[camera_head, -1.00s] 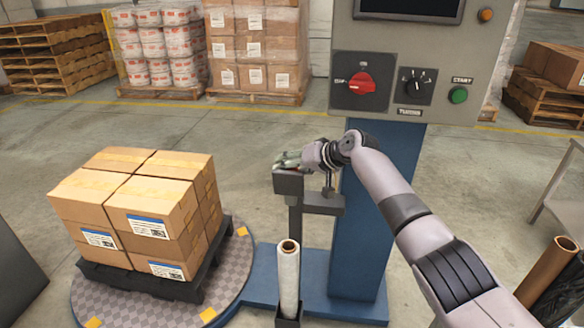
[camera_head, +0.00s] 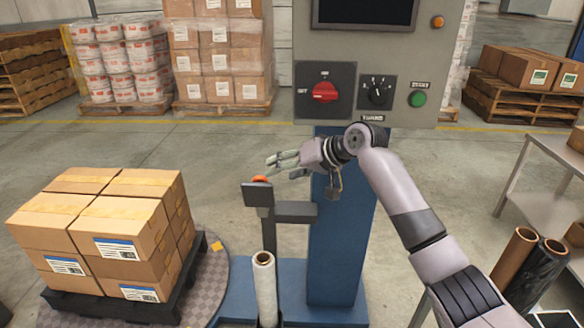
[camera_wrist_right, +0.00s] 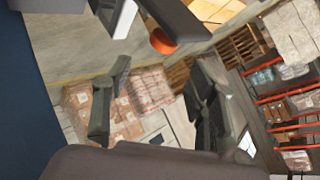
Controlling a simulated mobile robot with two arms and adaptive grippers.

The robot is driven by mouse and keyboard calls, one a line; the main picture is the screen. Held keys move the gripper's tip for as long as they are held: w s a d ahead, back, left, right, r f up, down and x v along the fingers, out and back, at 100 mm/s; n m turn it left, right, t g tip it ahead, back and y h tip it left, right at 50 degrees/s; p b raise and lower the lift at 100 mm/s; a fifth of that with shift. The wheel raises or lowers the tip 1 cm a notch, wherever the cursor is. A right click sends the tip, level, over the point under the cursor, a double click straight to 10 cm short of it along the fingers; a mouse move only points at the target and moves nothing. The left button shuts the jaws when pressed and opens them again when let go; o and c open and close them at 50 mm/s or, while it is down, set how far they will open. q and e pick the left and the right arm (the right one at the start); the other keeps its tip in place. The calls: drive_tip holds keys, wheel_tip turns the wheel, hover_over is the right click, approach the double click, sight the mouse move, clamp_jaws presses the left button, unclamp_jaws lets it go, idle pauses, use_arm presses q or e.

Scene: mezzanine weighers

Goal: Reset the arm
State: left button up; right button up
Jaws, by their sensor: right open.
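My right arm reaches in from the lower right in the head view. My right gripper (camera_head: 282,165) is open and empty, beside the control column and just above and right of a small post with an orange-red button (camera_head: 260,179). The gripper appears apart from the button. In the right wrist view my right gripper (camera_wrist_right: 160,105) shows its two fingers spread with nothing between them, and the orange button (camera_wrist_right: 162,41) is above them. My left gripper is not in view.
A control panel (camera_head: 450,100) with a red knob (camera_head: 325,92), black dial (camera_head: 376,92) and green button (camera_head: 417,99) stands behind the arm. Stacked boxes (camera_head: 150,215) sit on a turntable (camera_head: 208,285) at left. A film roll (camera_head: 264,290) stands in front. A metal table (camera_head: 545,140) is at right.

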drive_tip(key=shift+v, duration=1.05)
